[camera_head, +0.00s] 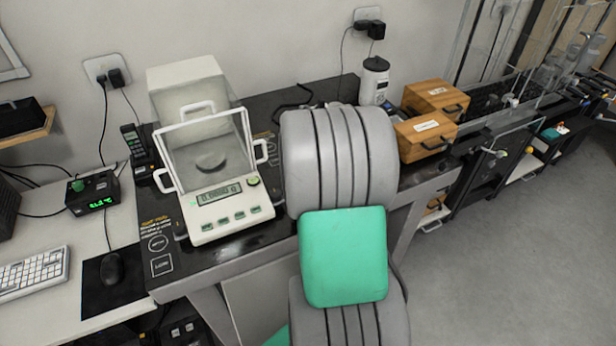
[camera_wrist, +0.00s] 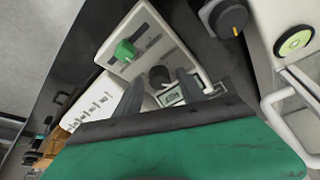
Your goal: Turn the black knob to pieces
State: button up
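A white panel device (camera_wrist: 168,45) in the wrist view carries a black knob (camera_wrist: 159,75), a green knob (camera_wrist: 124,51) and a small lit display (camera_wrist: 171,97). My gripper (camera_wrist: 158,88) is open, its two dark fingers on either side of the black knob in the picture. I cannot tell whether they touch it. The knob's markings are too small to read. Another dark round knob with an orange mark (camera_wrist: 231,17) is at the top. In the head view my arm hides the gripper and this panel.
A white balance (camera_head: 222,211) with a glass shield stands left of my arm on the black table (camera_head: 172,281). Two wooden boxes (camera_head: 424,139) and a white-and-black container (camera_head: 374,82) stand to the right. A keyboard (camera_head: 32,272) and mouse (camera_head: 111,268) are at far left.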

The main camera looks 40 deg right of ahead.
jog(key=v, duration=0.7)
jog(key=shift+r, duration=0.4)
jog(key=shift+s+a, duration=0.1)
jog(key=shift+s, duration=0.05)
